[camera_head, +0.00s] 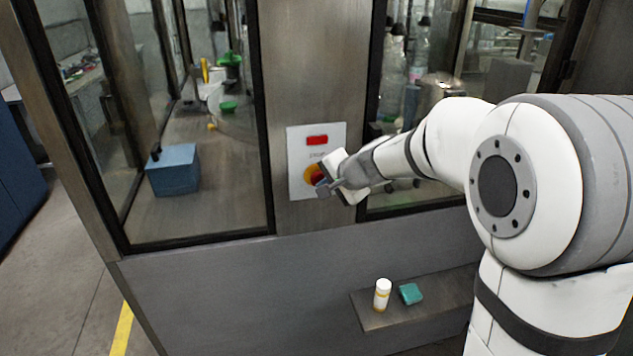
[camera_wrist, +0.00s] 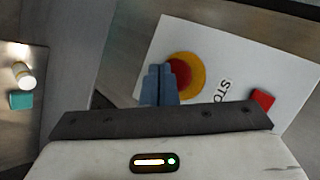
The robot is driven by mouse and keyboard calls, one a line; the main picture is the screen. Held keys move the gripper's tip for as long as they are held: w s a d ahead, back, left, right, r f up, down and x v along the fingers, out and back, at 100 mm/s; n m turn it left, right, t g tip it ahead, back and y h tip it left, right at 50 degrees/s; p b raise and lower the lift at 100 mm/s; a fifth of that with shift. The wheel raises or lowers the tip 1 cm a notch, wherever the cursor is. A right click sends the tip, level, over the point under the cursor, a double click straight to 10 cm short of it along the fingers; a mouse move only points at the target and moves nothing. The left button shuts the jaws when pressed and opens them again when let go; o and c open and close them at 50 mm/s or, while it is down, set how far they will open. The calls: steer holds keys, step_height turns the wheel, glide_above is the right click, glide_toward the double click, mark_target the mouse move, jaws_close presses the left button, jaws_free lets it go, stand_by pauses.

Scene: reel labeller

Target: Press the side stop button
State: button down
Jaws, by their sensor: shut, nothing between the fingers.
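The stop button (camera_wrist: 181,74) is a round red button on a yellow ring, set in a white panel (camera_head: 297,165) on the machine's metal post. In the head view the red button (camera_head: 316,174) is partly hidden by my gripper (camera_head: 325,188). My gripper is shut and empty, its fingertips right in front of the button. In the wrist view the closed blue-grey fingertips (camera_wrist: 159,78) overlap the left part of the button and ring. I cannot tell whether they touch it. A red rectangle (camera_head: 317,140) sits higher on the same panel, with lettering between them.
Glass windows in dark frames flank the post. A small shelf (camera_head: 372,318) below holds a white bottle (camera_head: 382,294) and a teal block (camera_head: 411,293). A blue box (camera_head: 173,170) lies behind the left glass. Open floor (camera_head: 65,260) shows at the left.

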steer(key=shift+w+a, duration=0.15)
steer(key=shift+w, duration=0.25)
stand_by(0.3)
steer(key=shift+s, duration=0.1)
steer(key=shift+s+d+b, duration=0.25)
steer(key=shift+s+b, duration=0.25)
steer(key=shift+s, duration=0.2)
steer(key=s+b, duration=0.1)
steer(key=s, duration=0.1)
steer(key=s+d, duration=0.1)
steer(key=s, duration=0.2)
steer(key=shift+d+b, duration=0.2)
steer(key=shift+b, duration=0.15)
stand_by(0.5)
